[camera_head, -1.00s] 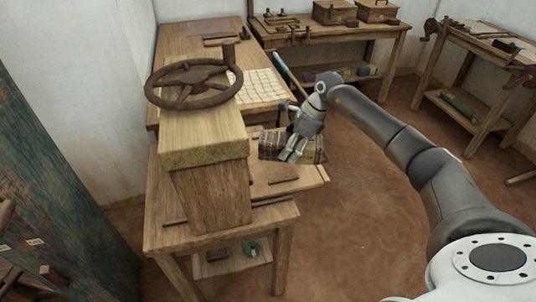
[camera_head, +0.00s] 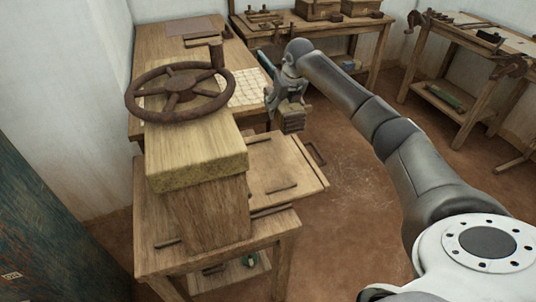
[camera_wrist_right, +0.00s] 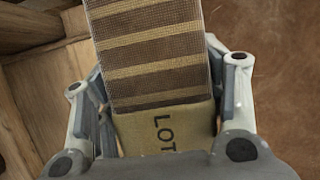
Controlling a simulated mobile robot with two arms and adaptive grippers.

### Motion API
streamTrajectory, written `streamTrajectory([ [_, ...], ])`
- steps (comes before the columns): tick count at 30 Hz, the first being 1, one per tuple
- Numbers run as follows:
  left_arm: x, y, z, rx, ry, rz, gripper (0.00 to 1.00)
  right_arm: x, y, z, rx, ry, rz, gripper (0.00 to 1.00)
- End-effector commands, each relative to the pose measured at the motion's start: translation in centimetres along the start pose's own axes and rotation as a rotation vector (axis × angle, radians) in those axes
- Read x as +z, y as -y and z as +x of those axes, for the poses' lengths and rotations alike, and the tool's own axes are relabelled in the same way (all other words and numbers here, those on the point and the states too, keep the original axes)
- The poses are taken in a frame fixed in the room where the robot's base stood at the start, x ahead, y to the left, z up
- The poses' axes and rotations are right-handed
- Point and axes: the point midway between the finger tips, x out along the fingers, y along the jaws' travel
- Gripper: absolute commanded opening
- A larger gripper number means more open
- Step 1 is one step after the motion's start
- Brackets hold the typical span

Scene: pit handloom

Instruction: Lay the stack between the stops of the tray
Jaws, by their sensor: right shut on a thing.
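The stack (camera_head: 292,121) is a brown, striped bundle of folded cloth. In the right wrist view the stack (camera_wrist_right: 150,50) shows light and dark stripes and a tan band lettered "LOT". My right gripper (camera_head: 288,100) is shut on the stack, with a finger on each side of it. It holds the stack in the air near the far right edge of the tray. The tray (camera_head: 270,165) is a pale wooden board beside the press, with thin dark stops, one near its front (camera_head: 282,188). The far stop is partly hard to make out. My left gripper is out of view.
A wooden press block (camera_head: 200,160) with a rusty handwheel (camera_head: 180,92) stands left of the tray. A dark metal handle (camera_head: 316,153) sticks out at the tray's right. A table with a gridded sheet (camera_head: 245,88) lies behind. The floor at right is open.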

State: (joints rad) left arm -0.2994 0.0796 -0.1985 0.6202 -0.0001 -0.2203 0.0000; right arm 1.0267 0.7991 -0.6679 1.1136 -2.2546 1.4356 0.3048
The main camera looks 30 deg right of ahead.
Motion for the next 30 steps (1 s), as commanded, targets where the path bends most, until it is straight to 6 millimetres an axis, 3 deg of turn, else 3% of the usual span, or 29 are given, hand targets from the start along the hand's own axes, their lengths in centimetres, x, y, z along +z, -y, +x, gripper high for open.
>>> streamTrajectory([
  [9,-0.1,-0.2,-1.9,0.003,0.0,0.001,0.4,-5.2,-4.4,0.7,0.002,-0.003,-0.005,0.36],
  [15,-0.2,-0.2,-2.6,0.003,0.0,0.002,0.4,-8.3,-6.4,3.3,0.002,-0.003,-0.003,0.36],
  [25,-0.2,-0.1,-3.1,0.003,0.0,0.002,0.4,-10.4,-7.8,5.0,0.003,-0.003,-0.003,0.36],
  [30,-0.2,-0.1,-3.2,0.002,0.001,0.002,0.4,-11.3,-7.7,7.4,0.002,-0.002,-0.001,0.36],
])
